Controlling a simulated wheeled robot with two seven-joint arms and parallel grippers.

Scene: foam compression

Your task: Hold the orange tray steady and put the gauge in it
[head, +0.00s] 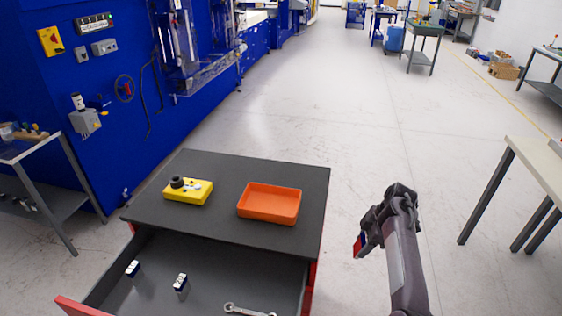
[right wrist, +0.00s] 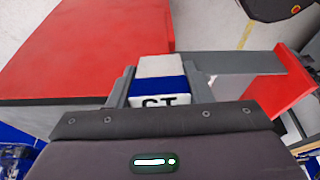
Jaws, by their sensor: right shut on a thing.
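The orange tray (head: 269,204) sits empty on the dark top of the cabinet, right of its middle. My left gripper is not in view, and nothing touches the tray.
A yellow block with a black knob (head: 188,190) lies left of the tray on the cabinet top (head: 225,167). The drawer below (head: 215,283) is open, holding two small white-blue blocks and a wrench (head: 248,310). A table (head: 540,160) stands at the right.

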